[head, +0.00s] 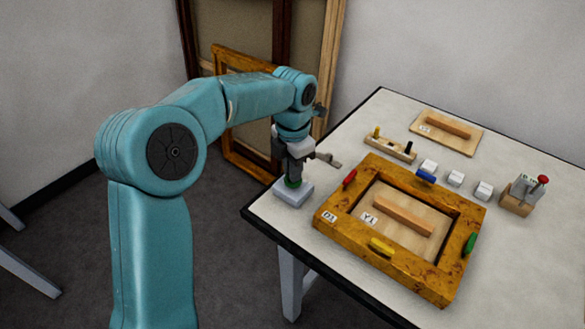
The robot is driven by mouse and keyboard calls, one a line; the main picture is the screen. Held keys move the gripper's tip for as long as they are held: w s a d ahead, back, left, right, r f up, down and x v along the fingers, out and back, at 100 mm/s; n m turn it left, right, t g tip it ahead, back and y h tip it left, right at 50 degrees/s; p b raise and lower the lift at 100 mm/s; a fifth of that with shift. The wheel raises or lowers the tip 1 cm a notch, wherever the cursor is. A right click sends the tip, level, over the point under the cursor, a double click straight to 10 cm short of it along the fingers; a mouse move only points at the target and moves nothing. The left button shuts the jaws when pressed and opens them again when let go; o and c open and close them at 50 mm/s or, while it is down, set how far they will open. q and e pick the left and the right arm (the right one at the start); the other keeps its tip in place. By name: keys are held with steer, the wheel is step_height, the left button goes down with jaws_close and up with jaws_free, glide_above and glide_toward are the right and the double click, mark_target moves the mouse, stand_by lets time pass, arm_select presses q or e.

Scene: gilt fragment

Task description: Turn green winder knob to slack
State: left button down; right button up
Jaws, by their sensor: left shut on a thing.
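The green winder knob (293,182) stands on a pale grey block (294,192) at the table's left edge. My left gripper (293,175) comes down from above and is shut on the knob, its fingers hiding most of it. The knob's turn angle cannot be told. My right gripper is not in view.
Right of the knob lies a gilt frame (330,216) with coloured clips and a board inside. Behind are a wooden peg rack (390,147), small white blocks (455,179) and another board (458,143). A red-knobbed device (520,195) stands at right.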

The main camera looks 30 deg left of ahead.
arm_select(q)
steer(key=shift+n, duration=0.9)
steer(key=c, duration=1.2)
jaws_free()
steer(key=shift+o, duration=0.2)
step_height(320, 180, up, 16)
steer(key=p, duration=0.3)
steer(key=shift+r, duration=0.15)
